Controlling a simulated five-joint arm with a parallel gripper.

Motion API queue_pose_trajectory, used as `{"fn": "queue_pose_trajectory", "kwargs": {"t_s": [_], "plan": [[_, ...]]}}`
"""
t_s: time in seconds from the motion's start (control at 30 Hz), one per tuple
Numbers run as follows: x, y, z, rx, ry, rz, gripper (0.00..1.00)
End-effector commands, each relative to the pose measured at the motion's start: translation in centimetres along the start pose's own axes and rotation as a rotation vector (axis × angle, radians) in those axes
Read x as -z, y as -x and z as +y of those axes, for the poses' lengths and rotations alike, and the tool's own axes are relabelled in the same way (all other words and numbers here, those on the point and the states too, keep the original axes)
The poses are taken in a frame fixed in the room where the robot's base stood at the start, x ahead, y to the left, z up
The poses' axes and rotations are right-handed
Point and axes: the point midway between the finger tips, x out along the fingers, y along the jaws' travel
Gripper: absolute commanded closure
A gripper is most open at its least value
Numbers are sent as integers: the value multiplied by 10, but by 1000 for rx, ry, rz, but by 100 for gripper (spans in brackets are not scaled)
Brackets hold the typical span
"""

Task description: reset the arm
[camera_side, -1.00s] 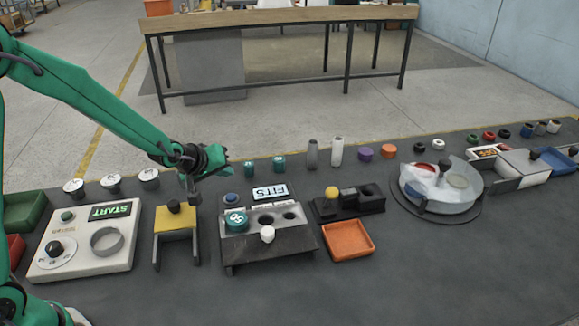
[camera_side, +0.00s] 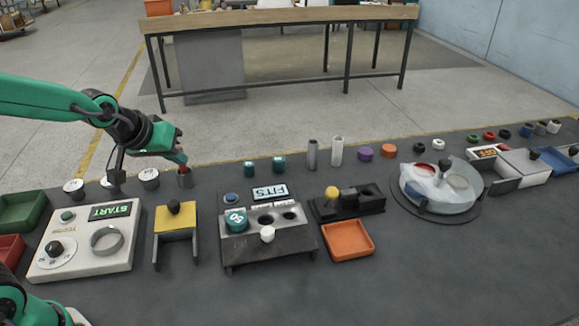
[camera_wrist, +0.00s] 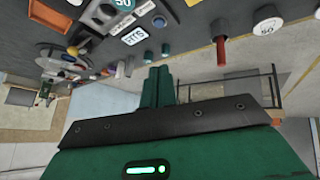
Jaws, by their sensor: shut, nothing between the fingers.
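My gripper (camera_side: 178,142) is raised at the left of the side view, above the back edge of the dark work table (camera_side: 400,270). Its green fingers are together with nothing between them; in the wrist view the shut fingers (camera_wrist: 157,87) point toward the table items. A red peg (camera_wrist: 221,50) shows to the right of the fingers in the wrist view. In the side view, a grey cylinder (camera_side: 185,180) stands just below the gripper tip. Whether the tip is clear of the peg in depth I cannot tell.
A white START panel (camera_side: 85,245), yellow stand (camera_side: 175,217), FITS fixture (camera_side: 268,245), orange tray (camera_side: 347,240) and round turntable (camera_side: 437,190) line the table. Small lidded jars stand behind the START panel. The table's front strip is clear.

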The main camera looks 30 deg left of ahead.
Motion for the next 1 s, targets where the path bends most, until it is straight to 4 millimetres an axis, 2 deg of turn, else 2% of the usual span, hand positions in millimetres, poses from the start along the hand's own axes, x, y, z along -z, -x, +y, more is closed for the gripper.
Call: {"fn": "queue_pose_trajectory", "kwargs": {"t_s": [0.03,0.2,0.5,0.7,1.0], "plan": [[-3,13,-2,2,-24,-3,100],[-22,47,-10,15,-113,-37,100],[-61,99,-27,30,-265,-100,100],[-83,121,-36,35,-338,-134,100],[-93,128,-40,36,-369,-151,100]]}}
